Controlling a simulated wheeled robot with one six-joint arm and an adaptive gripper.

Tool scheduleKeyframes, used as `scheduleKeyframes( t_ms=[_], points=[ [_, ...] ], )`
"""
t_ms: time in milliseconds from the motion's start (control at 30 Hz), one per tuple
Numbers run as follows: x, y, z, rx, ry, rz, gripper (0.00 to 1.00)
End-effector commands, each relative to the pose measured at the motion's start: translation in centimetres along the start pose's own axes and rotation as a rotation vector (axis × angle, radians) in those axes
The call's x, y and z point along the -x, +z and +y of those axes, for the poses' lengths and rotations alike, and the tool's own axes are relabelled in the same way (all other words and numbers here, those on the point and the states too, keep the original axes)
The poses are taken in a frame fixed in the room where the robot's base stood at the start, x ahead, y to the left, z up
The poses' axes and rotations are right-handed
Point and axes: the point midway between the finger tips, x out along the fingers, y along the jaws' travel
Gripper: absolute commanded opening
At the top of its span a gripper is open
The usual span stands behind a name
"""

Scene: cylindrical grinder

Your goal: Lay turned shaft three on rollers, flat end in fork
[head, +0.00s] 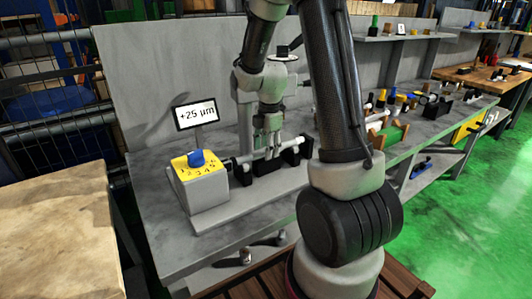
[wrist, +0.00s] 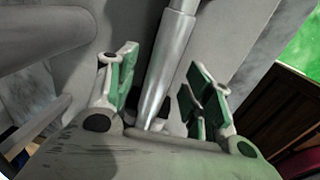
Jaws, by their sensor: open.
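A pale metal turned shaft (head: 246,158) lies roughly level across black supports (head: 291,153) on the grey grinder bed. In the wrist view the stepped shaft (wrist: 168,62) runs between my gripper's green-padded fingers (wrist: 165,85), with a visible gap on both sides. My gripper (head: 268,150) points down over the shaft's middle and is open around it. The shaft's left end is by the yellow-topped grinder head (head: 201,182). The rollers and the flat end's fit in the fork are too small or hidden to tell.
A display reading +25 µm (head: 197,114) stands behind the grinder head, which carries a blue knob (head: 197,158). A wooden rack with a green bar (head: 390,136) and several small parts sit on the bench to the right. A grey wall panel (head: 160,80) rises behind.

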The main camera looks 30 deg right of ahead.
Motion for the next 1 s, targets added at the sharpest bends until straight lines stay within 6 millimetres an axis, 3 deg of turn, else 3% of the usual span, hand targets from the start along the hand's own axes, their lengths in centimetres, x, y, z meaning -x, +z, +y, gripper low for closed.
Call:
scheduleKeyframes(
  t_ms=[300,533,600,1000],
  points=[
    [-0.64,-0.01,0.02,0.000,0.001,0.000,0.49],
    [-0.63,0.00,0.02,-0.001,0.001,0.000,0.07],
    [-0.62,0.00,0.02,-0.001,0.001,0.000,0.00],
    [-0.51,0.02,0.15,0.000,0.005,-0.001,0.00]
  ],
)
